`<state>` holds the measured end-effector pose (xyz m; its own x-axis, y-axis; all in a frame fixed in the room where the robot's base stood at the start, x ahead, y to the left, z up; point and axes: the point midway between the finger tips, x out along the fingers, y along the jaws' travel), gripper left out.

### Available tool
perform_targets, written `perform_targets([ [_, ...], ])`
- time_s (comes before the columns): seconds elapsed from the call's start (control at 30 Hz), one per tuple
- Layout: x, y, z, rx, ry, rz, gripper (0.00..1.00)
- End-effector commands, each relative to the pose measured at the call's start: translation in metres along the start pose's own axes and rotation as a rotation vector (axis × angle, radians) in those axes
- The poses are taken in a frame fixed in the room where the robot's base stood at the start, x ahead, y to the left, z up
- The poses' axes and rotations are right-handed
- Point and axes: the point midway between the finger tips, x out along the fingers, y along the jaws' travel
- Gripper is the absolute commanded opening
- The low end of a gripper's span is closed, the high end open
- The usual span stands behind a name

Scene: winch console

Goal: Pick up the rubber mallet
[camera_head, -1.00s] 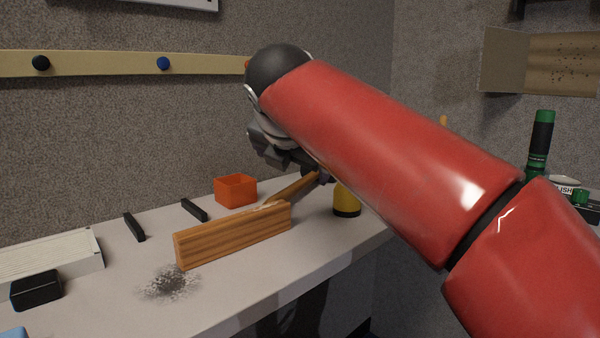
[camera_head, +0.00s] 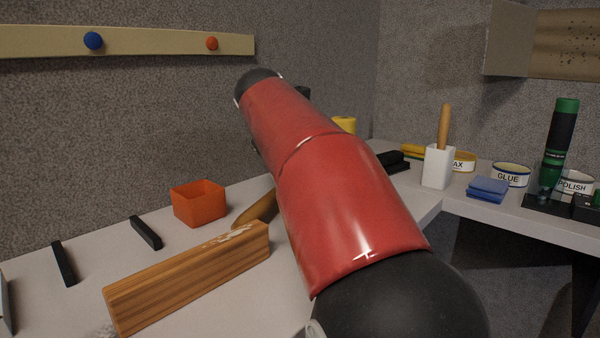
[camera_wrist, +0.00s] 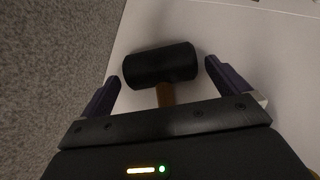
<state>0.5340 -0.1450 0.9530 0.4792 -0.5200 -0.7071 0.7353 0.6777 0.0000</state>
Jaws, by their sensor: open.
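The rubber mallet shows in the wrist view as a black cylindrical head (camera_wrist: 160,66) with a wooden handle (camera_wrist: 166,95) running back under my gripper. My gripper (camera_wrist: 163,72) is open, with one finger on each side of the head and a visible gap on both sides. The mallet lies on the light bench top. In the head view the brown handle (camera_head: 256,212) shows behind a wooden block, and my red arm hides the mallet's head and most of my gripper.
The wooden block (camera_head: 190,276) stands in front of the handle. An orange open box (camera_head: 199,205) is just left of it, with two black bars (camera_head: 146,232) farther left. A yellow object (camera_head: 344,125) shows behind my arm. A white holder (camera_head: 438,168) and cans stand at right.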

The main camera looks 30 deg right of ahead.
Motion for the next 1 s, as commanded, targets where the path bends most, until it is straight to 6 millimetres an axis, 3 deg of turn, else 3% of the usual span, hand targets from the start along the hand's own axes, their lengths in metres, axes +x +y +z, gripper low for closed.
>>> perform_targets([
  [0.2, 0.03, -0.001, 0.002, 0.0, 0.001, -0.003, 1.0],
  [0.5, 0.033, -0.001, 0.003, 0.0, -0.001, 0.0, 0.99],
  [0.9, 0.033, -0.001, 0.003, 0.0, -0.001, 0.0, 0.46],
  [1.0, 0.033, -0.001, 0.003, 0.001, -0.002, 0.001, 0.39],
])
